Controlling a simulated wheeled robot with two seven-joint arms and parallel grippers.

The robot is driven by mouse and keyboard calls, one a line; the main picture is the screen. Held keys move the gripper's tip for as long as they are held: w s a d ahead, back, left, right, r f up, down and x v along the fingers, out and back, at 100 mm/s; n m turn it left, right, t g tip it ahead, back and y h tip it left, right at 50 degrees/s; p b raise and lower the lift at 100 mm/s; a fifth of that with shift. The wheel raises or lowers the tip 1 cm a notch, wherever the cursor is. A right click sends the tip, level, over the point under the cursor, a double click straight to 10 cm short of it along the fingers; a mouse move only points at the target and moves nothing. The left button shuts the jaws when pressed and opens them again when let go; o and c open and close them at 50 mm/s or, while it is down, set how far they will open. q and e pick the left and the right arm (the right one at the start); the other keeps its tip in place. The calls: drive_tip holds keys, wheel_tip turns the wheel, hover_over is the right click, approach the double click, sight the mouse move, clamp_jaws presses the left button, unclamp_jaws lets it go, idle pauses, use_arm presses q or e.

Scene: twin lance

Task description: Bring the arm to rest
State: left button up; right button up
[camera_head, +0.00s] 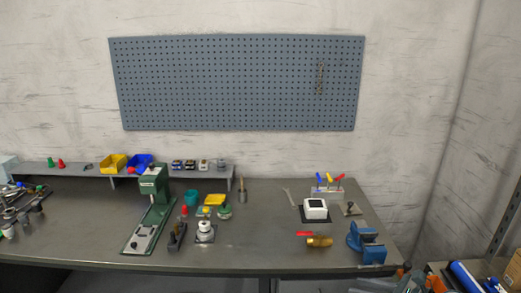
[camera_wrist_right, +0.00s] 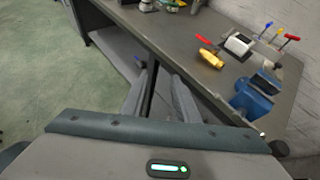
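My right gripper (camera_wrist_right: 160,92) shows in the right wrist view, with its two grey fingers apart and nothing between them. It hangs in front of the workbench, below the level of the top. The dark edge and a leg of the bench show behind the fingers. I cannot make out either gripper in the head view, and my left gripper is in no view.
The workbench (camera_head: 270,240) carries a green press (camera_head: 150,215), a blue vise (camera_head: 367,243), a white box (camera_head: 315,208) and a red-handled brass valve (camera_head: 319,241). The vise (camera_wrist_right: 252,97) stands right of my gripper in the wrist view. Green floor (camera_wrist_right: 50,70) is clear at left.

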drive_tip(key=s+d+f+n+g+h+b, duration=0.1)
drive_tip(key=s+f+n+h, duration=0.1)
drive_tip(key=f, duration=1.1)
drive_tip(key=s+d+f+n+h+b, duration=0.1)
drive_tip(key=s+d+f+n+h, duration=0.1)
drive_tip(key=f, duration=1)
drive_tip(key=s+f+n+g+h+b, duration=0.1)
drive_tip(key=s+f+n, duration=0.2)
drive_tip(key=s+f, duration=0.5)
drive_tip(key=s+f+n+g+h+b, duration=0.25)
drive_tip(key=s+f, duration=0.25)
drive_tip(key=f, duration=0.7)
drive_tip(key=s+a+f+n+g+b, duration=0.1)
drive_tip(key=s+f+n, duration=0.5)
drive_tip(key=s, duration=0.7)
drive_tip(key=s+a+f+n+g+h+b, duration=0.1)
drive_tip(key=s+a+f+n, duration=0.2)
drive_tip(key=s+f+n, duration=0.4)
drive_tip(key=s+a+f+n+g+b, duration=0.1)
drive_tip(key=s+f+n, duration=0.6)
drive_tip(key=s, duration=1.2)
wheel_tip(320, 180, down, 3)
drive_tip(key=shift+s+a+r+g, duration=0.15)
drive_tip(key=shift+a+g, duration=0.2)
drive_tip(key=shift+a, duration=0.2)
